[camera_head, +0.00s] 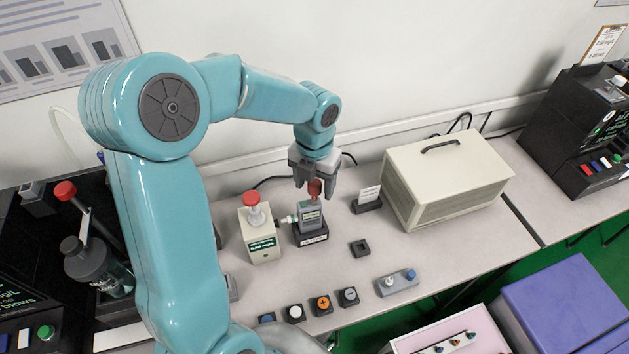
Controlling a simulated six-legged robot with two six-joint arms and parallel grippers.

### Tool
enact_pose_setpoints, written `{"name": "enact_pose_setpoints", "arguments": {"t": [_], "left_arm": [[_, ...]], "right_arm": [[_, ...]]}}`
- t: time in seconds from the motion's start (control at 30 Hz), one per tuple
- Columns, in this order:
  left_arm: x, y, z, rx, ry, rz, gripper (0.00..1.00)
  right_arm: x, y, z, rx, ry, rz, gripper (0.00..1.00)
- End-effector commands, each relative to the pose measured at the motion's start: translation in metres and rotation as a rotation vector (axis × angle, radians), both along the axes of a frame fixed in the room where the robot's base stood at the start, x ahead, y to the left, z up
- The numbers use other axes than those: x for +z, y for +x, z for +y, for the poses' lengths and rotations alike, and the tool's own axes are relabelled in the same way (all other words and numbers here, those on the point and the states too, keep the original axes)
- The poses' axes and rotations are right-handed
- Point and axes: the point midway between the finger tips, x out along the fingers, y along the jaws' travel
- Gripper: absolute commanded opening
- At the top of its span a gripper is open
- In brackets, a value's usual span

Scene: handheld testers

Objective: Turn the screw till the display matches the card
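A small grey handheld tester (311,217) stands upright in a dark labelled base (312,238) on the bench. A red-handled piece (315,188) rises at its top. My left gripper (315,186) points down over it, its fingers on either side of the red handle and seemingly spread wider than it. Contact is hard to see. A cream box (259,232) with a red-capped plunger and a lit green display (263,245) stands just left, with a fitting towards the tester. A white card (370,194) stands in a dark holder to the right; its text is too small to read. My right gripper is out of view.
A large cream case (446,180) stands right of the card. A small dark square socket (360,248), several small knobbed blocks (321,305) and a grey two-button block (397,283) lie towards the front. Black equipment (575,135) stands far right. My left arm hides part of the bench's left.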

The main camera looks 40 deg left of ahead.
Motion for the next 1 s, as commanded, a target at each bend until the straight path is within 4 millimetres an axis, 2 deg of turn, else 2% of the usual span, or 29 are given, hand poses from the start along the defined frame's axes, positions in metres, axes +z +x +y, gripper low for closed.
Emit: {"name": "enact_pose_setpoints", "arguments": {"t": [0.37,1.0], "left_arm": [[0.006,0.000,0.000,0.001,0.000,0.000,0.62],[0.063,0.000,0.000,0.001,0.000,0.000,0.62]], "right_arm": [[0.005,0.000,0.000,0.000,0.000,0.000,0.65],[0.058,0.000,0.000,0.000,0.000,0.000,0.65]]}}
